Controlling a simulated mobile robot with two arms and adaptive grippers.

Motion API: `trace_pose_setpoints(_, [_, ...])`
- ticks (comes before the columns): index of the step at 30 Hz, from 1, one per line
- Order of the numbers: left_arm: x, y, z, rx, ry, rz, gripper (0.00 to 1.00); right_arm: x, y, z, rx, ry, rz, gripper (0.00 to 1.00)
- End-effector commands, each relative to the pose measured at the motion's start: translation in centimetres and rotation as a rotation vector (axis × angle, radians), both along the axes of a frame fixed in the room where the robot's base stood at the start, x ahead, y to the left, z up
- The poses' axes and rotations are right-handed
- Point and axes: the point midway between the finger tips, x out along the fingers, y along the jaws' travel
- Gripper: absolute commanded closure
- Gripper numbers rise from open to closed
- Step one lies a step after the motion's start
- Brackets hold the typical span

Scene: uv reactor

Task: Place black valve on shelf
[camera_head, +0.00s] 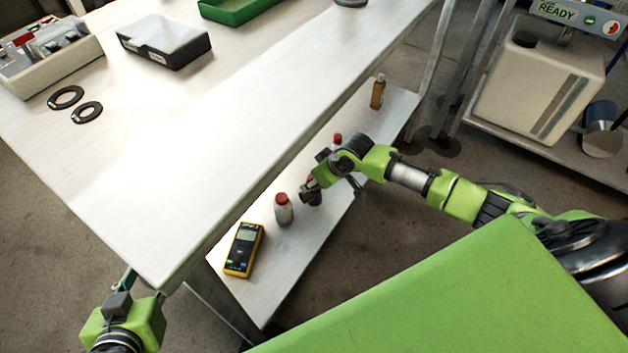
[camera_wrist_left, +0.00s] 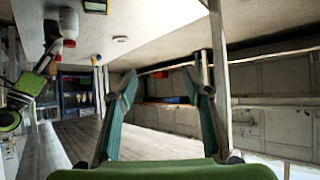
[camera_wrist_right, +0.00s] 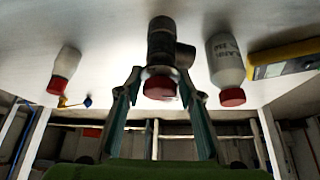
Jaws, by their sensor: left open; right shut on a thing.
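The black valve (camera_head: 309,194) is at the lower shelf (camera_head: 300,259) under the table, between two red-capped bottles. In the right wrist view the valve (camera_wrist_right: 162,48) has a red end and a side outlet, and that view is upside down. My right gripper (camera_wrist_right: 160,88) is shut on the valve near its red end. The valve's far end appears at the shelf surface; I cannot tell for sure whether it touches. My left gripper (camera_wrist_left: 160,85) is open and empty. In the head view it is beside the table's near corner (camera_head: 165,283).
The tabletop (camera_head: 190,130) above holds black rings (camera_head: 87,112), a black case (camera_head: 163,45) and a green tray (camera_head: 235,8).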

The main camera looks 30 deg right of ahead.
Motion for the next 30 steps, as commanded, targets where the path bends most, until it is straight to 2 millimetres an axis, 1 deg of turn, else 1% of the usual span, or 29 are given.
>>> trace_pose_setpoints(4, [0.0, 0.0, 0.0, 0.0, -0.002, 0.0, 0.55, 0.0, 0.0, -0.1, 0.001, -0.002, 0.0, 1.0])
trace_pose_setpoints(5, [0.0, 0.0, 0.0, -0.001, -0.003, 0.0, 0.55, 0.0, 0.0, -0.3, 0.0, 0.0, 0.0, 0.63])
trace_pose_setpoints(6, [0.0, 0.0, 0.1, -0.001, -0.003, 0.0, 0.55, 0.0, 0.0, -0.2, 0.0, 0.0, 0.0, 0.53])
trace_pose_setpoints(7, [0.0, 0.0, 0.0, -0.001, -0.003, 0.0, 0.55, 0.0, 0.0, -0.2, 0.0, 0.0, 0.0, 0.49])
trace_pose_setpoints(16, [0.0, 0.0, 0.0, 0.0, -0.001, 0.0, 0.55, 0.0, 0.0, -0.2, 0.0, 0.0, 0.0, 0.49])
trace_pose_setpoints(20, [-0.1, 0.0, 0.0, 0.001, 0.005, 0.0, 0.55, -0.1, 0.0, 0.2, 0.0, 0.0, -0.001, 0.49])
trace_pose_setpoints(23, [-1.2, 0.5, -1.0, 0.016, 0.071, 0.006, 0.55, -0.4, -0.1, 0.8, 0.001, -0.001, -0.001, 0.49])
trace_pose_setpoints(26, [-2.7, 1.1, -2.3, 0.036, 0.157, 0.012, 0.55, -0.8, -0.4, 1.6, 0.0, 0.0, 0.0, 0.49])
trace_pose_setpoints(30, [-5.5, 2.0, -4.1, 0.066, 0.296, 0.022, 0.55, -1.5, -0.6, 3.0, 0.0, 0.0, 0.001, 0.49])
